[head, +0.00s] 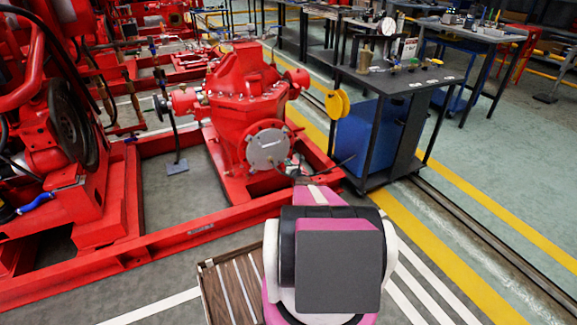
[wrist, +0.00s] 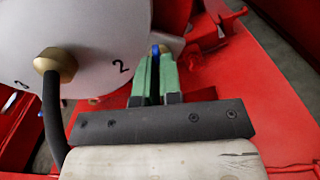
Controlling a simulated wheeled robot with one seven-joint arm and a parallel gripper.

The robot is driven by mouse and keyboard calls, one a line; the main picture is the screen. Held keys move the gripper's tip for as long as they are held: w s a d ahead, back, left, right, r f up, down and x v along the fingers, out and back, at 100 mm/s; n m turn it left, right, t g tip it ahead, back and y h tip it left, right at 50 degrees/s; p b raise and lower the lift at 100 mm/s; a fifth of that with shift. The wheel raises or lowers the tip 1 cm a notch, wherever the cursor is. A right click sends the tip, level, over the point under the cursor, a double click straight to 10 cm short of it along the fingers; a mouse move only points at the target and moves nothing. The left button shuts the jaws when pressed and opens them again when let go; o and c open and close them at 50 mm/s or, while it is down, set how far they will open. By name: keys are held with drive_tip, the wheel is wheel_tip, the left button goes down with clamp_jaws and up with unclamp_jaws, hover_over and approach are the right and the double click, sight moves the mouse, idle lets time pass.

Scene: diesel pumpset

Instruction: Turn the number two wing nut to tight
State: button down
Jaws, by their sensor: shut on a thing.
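The grey round cover plate (wrist: 85,25) fills the upper left of the wrist view, with a black "2" printed near its right edge. My gripper (wrist: 157,58) has green fingers shut beside that "2". Between and just beyond the fingertips a small blue piece and a brass-coloured bit show; this is the number two wing nut (wrist: 155,50), mostly hidden by the fingers. Its turn angle cannot be told. In the head view the cover plate (head: 268,148) sits on the front of the red pump (head: 245,95); my arm hides the gripper there.
A brass fitting (wrist: 55,64) with a black hose (wrist: 52,115) sticks out of the plate, left of my fingers. Red frame rails (head: 190,235) run below the pump. A dark workbench (head: 400,78) stands to the right. Striped floor is open at the lower right.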

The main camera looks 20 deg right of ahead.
drive_tip(key=shift+d+r+n+y, duration=0.1)
drive_tip(key=shift+n+y, duration=0.05)
drive_tip(key=shift+n, duration=5.45)
drive_tip(key=shift+d+n+y, duration=0.1)
drive_tip(key=shift+n+y, duration=0.05)
drive_tip(key=shift+n, duration=5.45)
